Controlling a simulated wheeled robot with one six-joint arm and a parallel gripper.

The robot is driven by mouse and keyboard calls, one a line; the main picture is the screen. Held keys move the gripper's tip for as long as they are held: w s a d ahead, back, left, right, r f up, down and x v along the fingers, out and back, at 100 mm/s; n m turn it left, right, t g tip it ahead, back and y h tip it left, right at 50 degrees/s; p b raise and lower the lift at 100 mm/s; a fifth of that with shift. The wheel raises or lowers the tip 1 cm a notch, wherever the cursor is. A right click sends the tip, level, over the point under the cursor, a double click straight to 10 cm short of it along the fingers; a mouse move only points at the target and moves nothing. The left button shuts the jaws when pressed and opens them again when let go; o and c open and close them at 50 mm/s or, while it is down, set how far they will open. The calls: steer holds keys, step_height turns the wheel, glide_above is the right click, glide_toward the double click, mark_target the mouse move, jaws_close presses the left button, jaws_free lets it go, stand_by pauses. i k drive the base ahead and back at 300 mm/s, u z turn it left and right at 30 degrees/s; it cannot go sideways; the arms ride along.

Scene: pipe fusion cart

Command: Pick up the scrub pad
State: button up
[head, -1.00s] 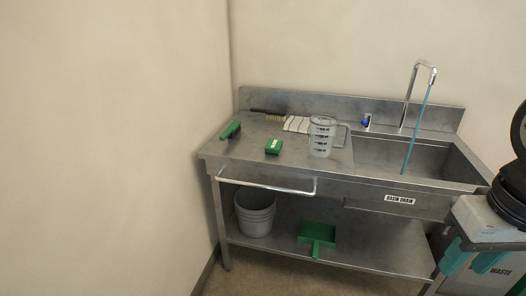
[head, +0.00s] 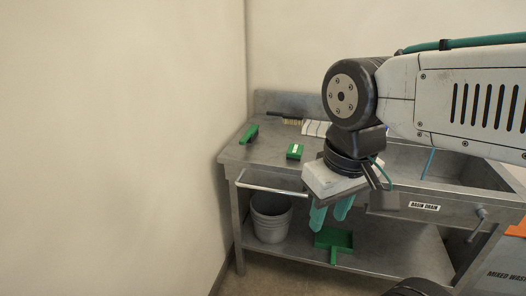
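The scrub pad looks to be the small green block with a pale label (head: 295,151), lying flat on the steel counter near its front edge. My gripper (head: 331,214) has two teal fingers pointing down, with a gap and nothing between them. In the picture it is below and right of the pad, in front of the sink bench and apart from the pad. The pad is in plain view, just left of my wrist.
A green-handled brush (head: 250,133) lies left of the pad on the counter (head: 262,158). A wire brush (head: 291,121) and a striped cloth (head: 315,128) lie behind. A front rail (head: 270,189) runs below the counter edge. A bucket (head: 271,218) and green dustpan (head: 334,241) are underneath.

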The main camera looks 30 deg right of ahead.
mark_target(294, 152)
steer(key=u, duration=0.05)
steer(key=i, duration=0.75)
steer(key=z, duration=0.85)
steer(key=i, duration=0.45)
steer(key=z, duration=0.55)
